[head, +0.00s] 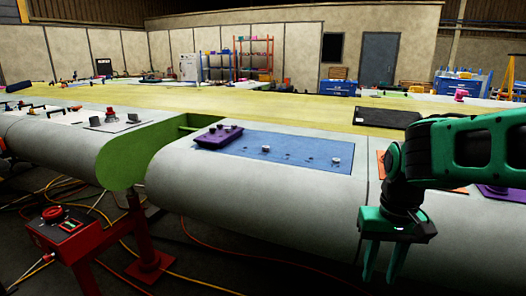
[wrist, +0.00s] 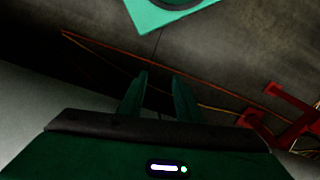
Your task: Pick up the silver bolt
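Small silver pieces sit on a blue panel (head: 225,141) on top of the white wing in the head view. One silver piece (head: 266,150) is near the panel's middle and another (head: 336,161) is near its right end. They are too small to tell which is the silver bolt. My green gripper (head: 382,279) hangs in front of the wing at the right, fingers pointing down and apart, with nothing between them. In the wrist view my gripper (wrist: 160,76) is also open and empty over the dark floor. No bolt shows in the wrist view.
A purple block (head: 218,136) sits on the blue panel's left end. The wing's rounded front edge lies beside my gripper. A black flat case (head: 386,117) lies behind. A red stand (head: 140,235) and red control box (head: 62,228) stand at the lower left, with cables on the floor.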

